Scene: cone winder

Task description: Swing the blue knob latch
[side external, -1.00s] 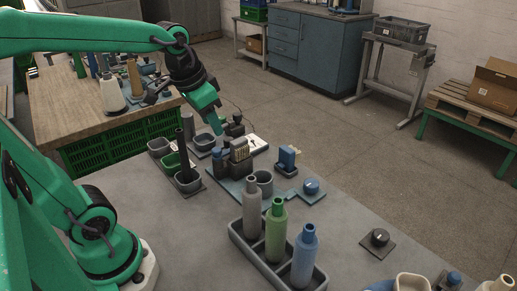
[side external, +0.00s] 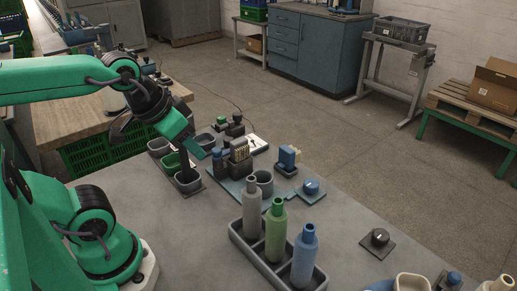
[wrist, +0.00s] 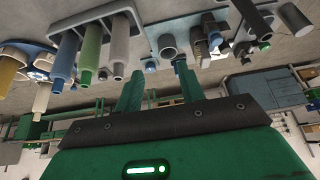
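The blue knob (side external: 311,186) has a pale mark on top and sits on a small flat plate, right of the grey cup in the side external view. In the wrist view, a small blue shape (wrist: 150,65) between the fingertips looks like this knob, but it is partly hidden. My gripper (side external: 198,152) is well to the left of the knob, above the small cups, and touches nothing that I can see. In the wrist view its two green fingers (wrist: 157,72) stand apart with nothing held between them.
A tray (side external: 245,244) holding grey, green and blue bottles stands in front of the knob. The grey cup (side external: 264,182) and dark block holder (side external: 238,160) lie between my gripper and the knob. A blue block (side external: 287,157) stands behind it.

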